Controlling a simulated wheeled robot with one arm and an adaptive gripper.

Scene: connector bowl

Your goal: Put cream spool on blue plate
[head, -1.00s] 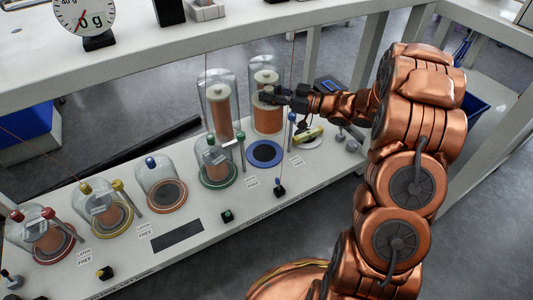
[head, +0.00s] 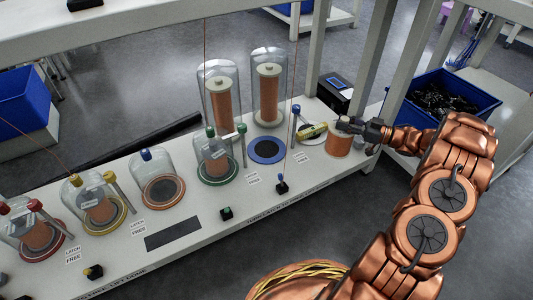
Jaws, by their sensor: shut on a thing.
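The blue plate (head: 251,158), a blue ring with a dark centre, lies empty in front of the right tall dome. The held spool is well to the right of the plate.
Two tall clear domes (head: 269,62) over copper spools stand behind the plate. A green-knobbed dome (head: 214,150) is left of it.

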